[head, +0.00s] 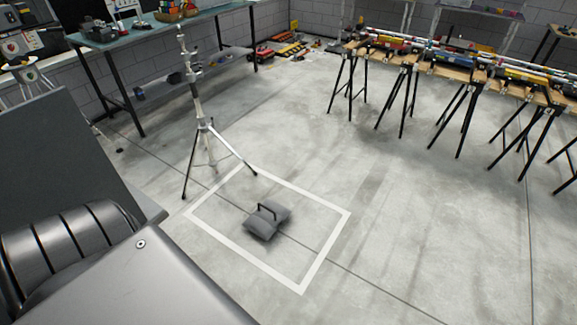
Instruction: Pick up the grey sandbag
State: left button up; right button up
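The grey sandbag (267,221) lies flat on the concrete floor with its dark carry handle standing up on top. It sits inside a white taped rectangle (325,254), near the middle of the head view. Neither of my grippers shows in the head view. Nothing touches or covers the sandbag.
A silver light stand (197,107) stands on tripod legs at the rectangle's far left corner. A workbench (162,34) runs behind it. A row of sawhorses with boards (470,70) stands at the right. Open floor lies right of the rectangle. A dark panel (70,155) stands at left.

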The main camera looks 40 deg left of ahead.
aim_at(264, 221)
jog(key=i, duration=1.25)
jog(key=z, duration=1.3)
jog(key=i, duration=0.5)
jog(key=u, duration=1.75)
